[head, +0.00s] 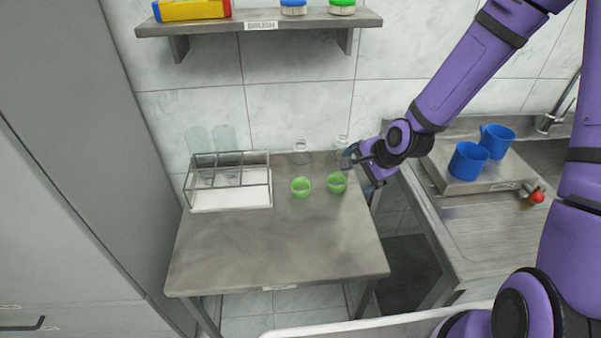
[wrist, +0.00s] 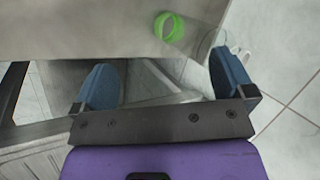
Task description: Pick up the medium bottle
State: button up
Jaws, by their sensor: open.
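Two clear bottles stand at the back of the steel table (head: 270,255), the left one (head: 300,152) and the right one (head: 342,146). Two taller clear vessels (head: 224,140) stand in a wire rack at the table's left. I cannot tell for certain which is the medium bottle. My gripper (head: 360,168) is open and empty at the table's right edge, near the right bottle. In the wrist view, my gripper (wrist: 165,82) has its fingers wide apart; a green ring (wrist: 170,27) lies beyond them and a clear rim shows beside the right finger.
The wire rack (head: 230,182) fills the table's back left. The front of the table is clear. A sink counter (head: 490,225) stands to the right, with a tray of two blue mugs (head: 467,161). A wall shelf (head: 265,22) hangs above the table.

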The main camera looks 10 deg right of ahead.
jog(key=a+f+m+y, duration=0.2)
jog(key=a+f+m, duration=0.1)
jog(key=f+m, duration=0.15)
jog(key=m+t+y, duration=0.1)
jog(key=m+t, duration=0.5)
jog(key=m, duration=0.7)
send_near(308, 181)
jog(key=w, duration=0.1)
jog(key=x, duration=1.1)
jog(key=shift+a+f, duration=0.35)
jog(key=shift+a, duration=0.05)
jog(key=c, duration=1)
